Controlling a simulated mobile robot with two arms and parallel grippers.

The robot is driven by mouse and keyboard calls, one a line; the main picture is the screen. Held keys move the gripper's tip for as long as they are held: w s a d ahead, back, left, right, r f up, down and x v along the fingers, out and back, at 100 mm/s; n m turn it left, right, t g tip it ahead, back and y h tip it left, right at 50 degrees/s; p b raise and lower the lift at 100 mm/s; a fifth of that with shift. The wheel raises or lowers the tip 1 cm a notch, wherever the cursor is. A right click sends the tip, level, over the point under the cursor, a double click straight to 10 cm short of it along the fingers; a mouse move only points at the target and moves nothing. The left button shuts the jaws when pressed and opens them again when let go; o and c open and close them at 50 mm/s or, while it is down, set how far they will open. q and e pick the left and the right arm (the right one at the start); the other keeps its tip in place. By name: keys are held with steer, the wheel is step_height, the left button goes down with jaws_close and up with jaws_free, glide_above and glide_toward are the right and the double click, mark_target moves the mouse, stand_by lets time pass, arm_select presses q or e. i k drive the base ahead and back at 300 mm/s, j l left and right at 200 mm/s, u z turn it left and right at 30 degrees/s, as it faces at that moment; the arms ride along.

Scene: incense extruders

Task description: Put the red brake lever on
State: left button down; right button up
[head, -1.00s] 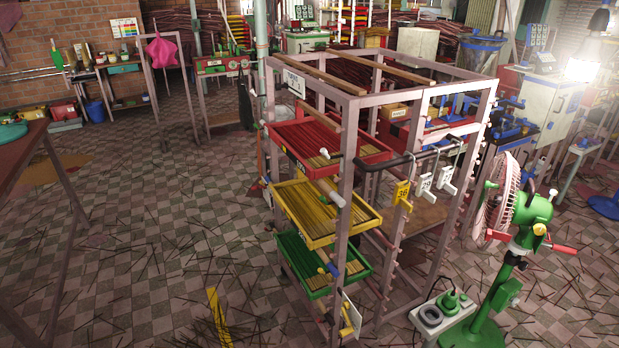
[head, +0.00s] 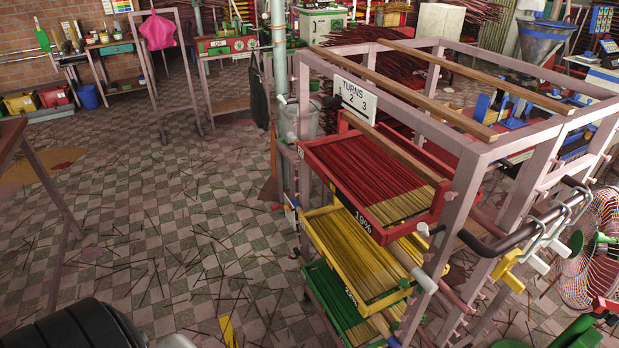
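The steel trolley rack (head: 462,200) stands at centre right, with red (head: 440,205), yellow (head: 310,238) and green (head: 345,340) trays of incense sticks stacked in it. I cannot make out the red brake lever for certain. A small red and white part (head: 290,203) shows at the trolley's left side, too small to identify. A red handle (head: 607,306) shows at the lower right edge by the green fan body (head: 578,334). Neither gripper is in view; a dark rounded part of mine fills the lower left corner.
A black handlebar (head: 500,243) with hooks and tags juts from the trolley's near end. The fan's cage (head: 598,245) stands close to its right. The checkered floor (head: 170,225) to the left is mostly open, with scattered sticks. A table leg (head: 50,185) stands at far left.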

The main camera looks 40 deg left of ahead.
mark_target(273, 208)
steer(key=i+j, duration=0.15)
steer(key=j, duration=0.25)
steer(key=i+j, duration=0.15)
steer(key=j, duration=0.25)
steer(key=i+j+z, duration=0.1)
steer(key=j, duration=0.3)
steer(key=i+j, duration=0.15)
steer(key=j, duration=0.25)
steer(key=i+j, duration=0.15)
steer(key=j, duration=0.25)
steer(key=i+j, duration=0.1)
steer(key=j, duration=0.35)
steer(key=l+z, duration=0.05)
